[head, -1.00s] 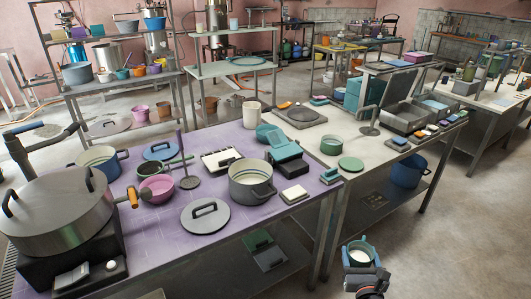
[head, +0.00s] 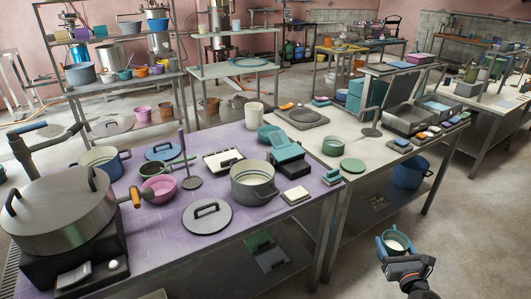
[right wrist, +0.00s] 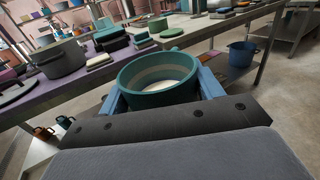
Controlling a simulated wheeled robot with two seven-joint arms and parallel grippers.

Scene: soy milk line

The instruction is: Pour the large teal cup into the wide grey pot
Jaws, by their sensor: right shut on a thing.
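My right gripper (head: 394,253) is shut on the large teal cup (head: 386,250), its fingers on the cup's sides. The cup is roughly upright in front of the tables, beyond the purple table's right edge. White liquid shows inside it, and the cup fills the middle of the right wrist view (right wrist: 135,96). The wide grey pot (head: 252,190) stands open on the purple table near its front right, with a pale inside. It also shows at the left of the right wrist view (right wrist: 62,66). The cup is well apart from the pot. My left gripper is out of view.
A grey lid (head: 207,228) lies left of the pot, and a stack of pale sponges (head: 295,195) lies right of it. A teal device (head: 287,150) stands behind. A large lidded cooker (head: 60,215) fills the table's left end. The floor around the cup is clear.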

